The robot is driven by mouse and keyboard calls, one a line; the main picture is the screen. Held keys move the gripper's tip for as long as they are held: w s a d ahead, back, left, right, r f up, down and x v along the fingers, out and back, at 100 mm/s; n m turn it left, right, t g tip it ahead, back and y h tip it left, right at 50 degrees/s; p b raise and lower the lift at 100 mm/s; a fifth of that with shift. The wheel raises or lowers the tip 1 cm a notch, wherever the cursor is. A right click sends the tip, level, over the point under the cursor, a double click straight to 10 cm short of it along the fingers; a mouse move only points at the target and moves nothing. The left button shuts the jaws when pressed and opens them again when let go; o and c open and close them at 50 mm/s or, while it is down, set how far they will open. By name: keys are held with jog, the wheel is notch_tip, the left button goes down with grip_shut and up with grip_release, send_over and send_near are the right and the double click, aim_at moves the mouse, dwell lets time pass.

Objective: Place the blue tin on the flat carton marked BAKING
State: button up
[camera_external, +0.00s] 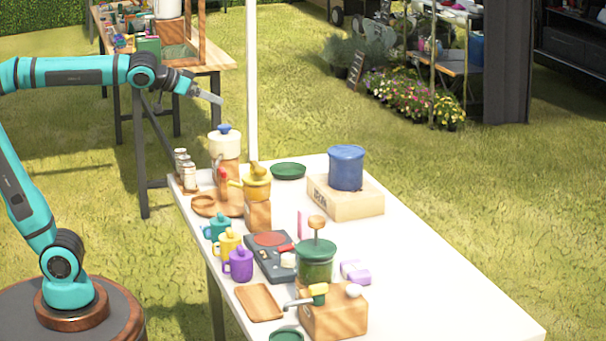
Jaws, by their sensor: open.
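The blue tin (346,168) stands upright on a flat, light tan carton (342,205) at the far right part of the white table. No marking on the carton is readable from here. My gripper (212,97) is at the end of my teal arm, in the air to the left of and above the table's far end. It is open and empty, well apart from the tin and the carton.
Near the table's (440,290) left side stand a white pot (225,143) with a blue knob, a yellow pot (257,187), several colored mugs, a hot plate (268,258) and a green jar (315,265). A white pole (251,80) rises behind. The table's right side is clear.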

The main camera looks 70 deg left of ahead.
jog(key=s+a+r+t, duration=0.1)
jog(key=s+a+t, duration=0.1)
jog(key=s, duration=0.6)
jog(key=s+a+r+m+t, duration=0.1)
jog(key=s+a+t, duration=0.2)
jog(key=s, duration=0.5)
jog(key=shift+s+a+m, duration=0.3)
jog(key=shift+s+a, duration=0.05)
